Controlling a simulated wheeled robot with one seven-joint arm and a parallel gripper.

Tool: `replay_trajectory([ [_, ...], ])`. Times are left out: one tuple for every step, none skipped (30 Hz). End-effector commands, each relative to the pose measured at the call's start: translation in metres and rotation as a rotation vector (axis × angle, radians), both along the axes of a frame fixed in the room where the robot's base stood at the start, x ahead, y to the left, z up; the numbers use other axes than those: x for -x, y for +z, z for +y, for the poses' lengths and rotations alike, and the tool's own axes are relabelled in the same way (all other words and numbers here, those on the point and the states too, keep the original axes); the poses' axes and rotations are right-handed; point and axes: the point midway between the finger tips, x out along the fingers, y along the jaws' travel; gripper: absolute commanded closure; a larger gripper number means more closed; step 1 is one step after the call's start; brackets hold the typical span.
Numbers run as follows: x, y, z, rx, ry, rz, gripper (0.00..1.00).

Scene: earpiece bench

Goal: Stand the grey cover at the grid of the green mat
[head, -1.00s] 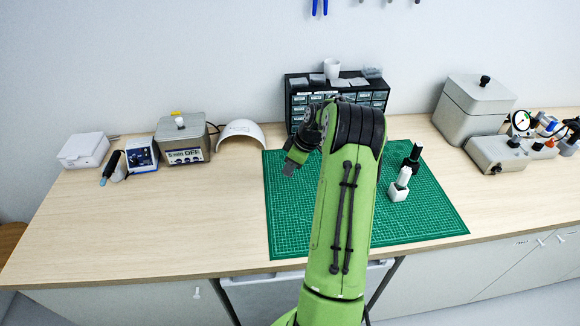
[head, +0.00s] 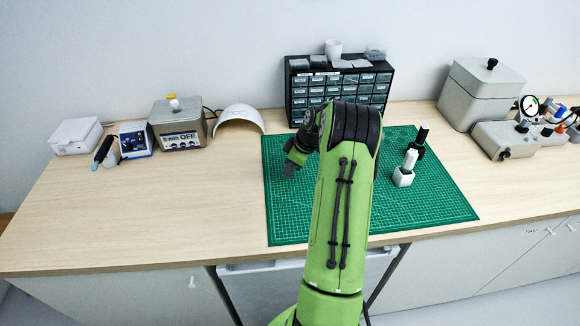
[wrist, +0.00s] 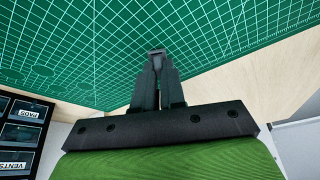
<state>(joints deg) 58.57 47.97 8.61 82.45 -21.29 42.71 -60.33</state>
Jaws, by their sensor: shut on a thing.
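My gripper (head: 291,166) hangs over the left part of the green mat (head: 290,225), pointing down. It is shut on a small grey piece, which I take to be the grey cover (head: 288,171); it also shows dark between the fingertips in the wrist view (wrist: 157,51). The fingers hide most of it. The mat's white grid (wrist: 215,45) fills the upper wrist view. The cover appears held above the mat, but the gap is hard to judge.
A white holder with an upright white piece (head: 404,174) and a black one (head: 418,143) stand on the mat's right side. A drawer cabinet (head: 300,98) stands behind the mat. The mat's front left is clear. Grey equipment (head: 484,92) stands at the right.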

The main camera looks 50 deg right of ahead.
Motion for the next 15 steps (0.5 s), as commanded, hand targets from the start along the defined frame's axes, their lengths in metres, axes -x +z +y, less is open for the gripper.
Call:
replay_trajectory([
  [0.0001,0.0007,0.0,0.0,0.0,0.0,1.0],
  [0.0,0.0009,-0.0001,0.0,0.0,0.0,1.0],
  [0.0,0.0009,-0.0001,0.0,0.0,0.0,1.0],
  [0.0001,0.0008,-0.0001,0.0,0.0,0.0,1.0],
  [0.0,0.0007,-0.0001,0.0,0.0,0.0,1.0],
  [0.0001,0.0004,-0.0002,0.0,0.0,0.0,1.0],
  [0.0001,0.0001,-0.0001,0.0,0.0,0.0,1.0],
  [0.0001,-0.0003,-0.0001,0.0,0.0,0.0,1.0],
  [0.0001,-0.0008,-0.0002,0.0,0.0,0.0,1.0],
  [0.0001,-0.0013,-0.0001,0.0,0.0,0.0,1.0],
  [0.0001,-0.0017,-0.0001,0.0,0.0,0.0,1.0],
  [0.0001,-0.0022,-0.0001,0.0,0.0,0.0,1.0],
  [0.0001,-0.0027,-0.0001,0.0,0.0,0.0,1.0],
  [0.0001,-0.003,-0.0001,0.0,0.0,0.0,1.0],
  [0.0001,-0.0035,-0.0001,0.0,0.0,0.0,1.0],
])
